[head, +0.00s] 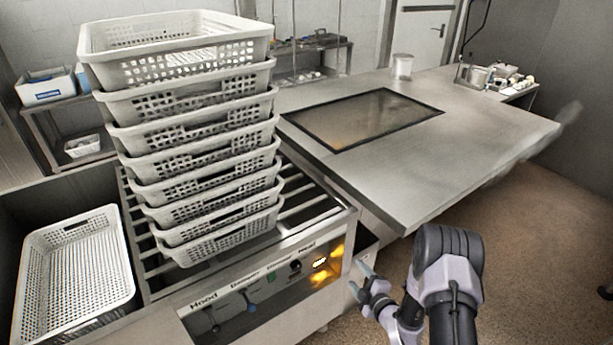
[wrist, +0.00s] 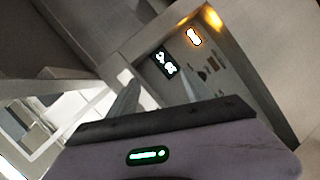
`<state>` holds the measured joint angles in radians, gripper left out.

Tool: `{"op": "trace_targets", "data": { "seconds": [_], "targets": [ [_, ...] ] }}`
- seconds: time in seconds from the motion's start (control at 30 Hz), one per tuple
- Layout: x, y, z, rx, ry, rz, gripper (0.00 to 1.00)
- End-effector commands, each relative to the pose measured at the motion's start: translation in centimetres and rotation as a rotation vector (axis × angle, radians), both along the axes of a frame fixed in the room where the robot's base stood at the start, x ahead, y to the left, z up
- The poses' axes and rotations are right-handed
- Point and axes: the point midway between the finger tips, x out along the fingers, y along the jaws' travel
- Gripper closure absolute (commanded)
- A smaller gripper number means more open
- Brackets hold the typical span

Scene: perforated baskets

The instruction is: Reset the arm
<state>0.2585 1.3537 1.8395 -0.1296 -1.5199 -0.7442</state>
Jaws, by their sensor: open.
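My gripper (head: 363,280) is at the lower middle of the head view, in front of the right end of the machine's control panel. Its fingers are open and nothing is between them. The gripper fingers also show in the wrist view (wrist: 157,97), pointing toward a dark recess with lit signs. My arm is folded at the lower right of the head view, over the brown floor.
A tall stack of white perforated baskets (head: 200,165) stands on the roller rack. Another basket (head: 75,270) lies at the lower left. A steel table (head: 470,130) with a dark inset panel (head: 365,117) fills the right. Open floor (head: 540,230) lies to the right.

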Motion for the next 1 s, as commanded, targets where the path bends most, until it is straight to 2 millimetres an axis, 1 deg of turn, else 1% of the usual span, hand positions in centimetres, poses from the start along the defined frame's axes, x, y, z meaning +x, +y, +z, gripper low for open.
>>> {"op": "trace_targets", "data": {
  "seconds": [0.03, 0.07, 0.1, 0.13, 0.17, 0.2, 0.27, 0.3, 0.37, 0.4, 0.47, 0.5, 0.57, 0.6, 0.7, 0.73, 0.8, 0.83, 0.9, 1.0],
  "targets": [
    [1.9, -1.0, 3.3, 0.02, 0.028, -0.052, 0.41],
    [2.7, -1.6, 5.2, 0.039, 0.058, -0.096, 0.41],
    [3.7, -2.5, 8.2, 0.072, 0.098, -0.16, 0.41],
    [4.1, -3.1, 10.7, 0.103, 0.132, -0.215, 0.41],
    [4.3, -3.6, 13.4, 0.14, 0.166, -0.274, 0.41],
    [4.0, -4.2, 16.9, 0.195, 0.211, -0.355, 0.41],
    [2.5, -4.6, 22.0, 0.29, 0.277, -0.474, 0.41],
    [0.9, -4.6, 25.2, 0.361, 0.321, -0.556, 0.41],
    [-2.6, -4.3, 29.5, 0.478, 0.387, -0.672, 0.41],
    [-5.4, -3.8, 32.0, 0.562, 0.432, -0.747, 0.41],
    [-10.3, -2.6, 35.0, 0.692, 0.504, -0.849, 0.41],
    [-13.7, -1.6, 36.6, 0.782, 0.554, -0.911, 0.41],
    [-19.0, 0.1, 38.1, 0.91, 0.634, -0.995, 0.41],
    [-22.3, 1.2, 38.7, 0.986, 0.688, -1.04, 0.41],
    [-28.9, 3.7, 39.1, 1.131, 0.807, -1.125, 0.41],
    [-30.4, 4.3, 39.1, 1.163, 0.835, -1.142, 0.41],
    [-32.8, 5.3, 39.0, 1.212, 0.886, -1.171, 0.41],
    [-33.4, 5.5, 39.0, 1.224, 0.901, -1.179, 0.41],
    [-34.2, 5.9, 38.9, 1.241, 0.919, -1.19, 0.41],
    [-34.2, 5.9, 38.9, 1.241, 0.919, -1.19, 0.41]
  ]
}}
